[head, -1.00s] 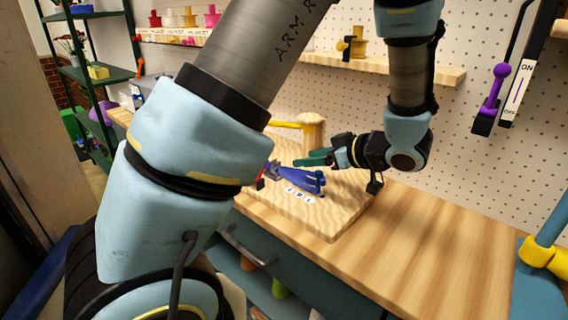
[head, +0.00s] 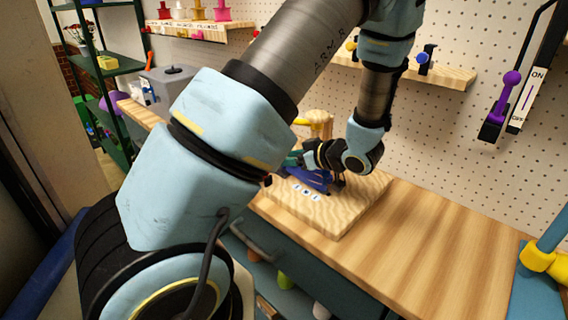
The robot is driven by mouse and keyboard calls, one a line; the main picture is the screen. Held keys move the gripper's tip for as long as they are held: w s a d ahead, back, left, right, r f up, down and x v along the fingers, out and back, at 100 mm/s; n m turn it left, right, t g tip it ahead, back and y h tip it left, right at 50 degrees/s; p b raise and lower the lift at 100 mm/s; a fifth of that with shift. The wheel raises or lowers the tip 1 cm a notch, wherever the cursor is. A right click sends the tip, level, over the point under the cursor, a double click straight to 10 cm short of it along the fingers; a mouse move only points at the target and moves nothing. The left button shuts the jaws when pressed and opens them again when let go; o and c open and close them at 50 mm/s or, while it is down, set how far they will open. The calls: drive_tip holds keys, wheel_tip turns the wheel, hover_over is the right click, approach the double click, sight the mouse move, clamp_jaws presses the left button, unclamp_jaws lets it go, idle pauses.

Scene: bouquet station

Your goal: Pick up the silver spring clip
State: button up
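I cannot make out a silver spring clip in the head view; it may be hidden or too small to tell.
A wooden post (head: 320,122) with a yellow bar stands behind my gripper. A pegboard wall with a shelf (head: 440,70) rises behind, and a purple-handled lever (head: 505,95) hangs at right.

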clamp_jaws()
idle(0.4)
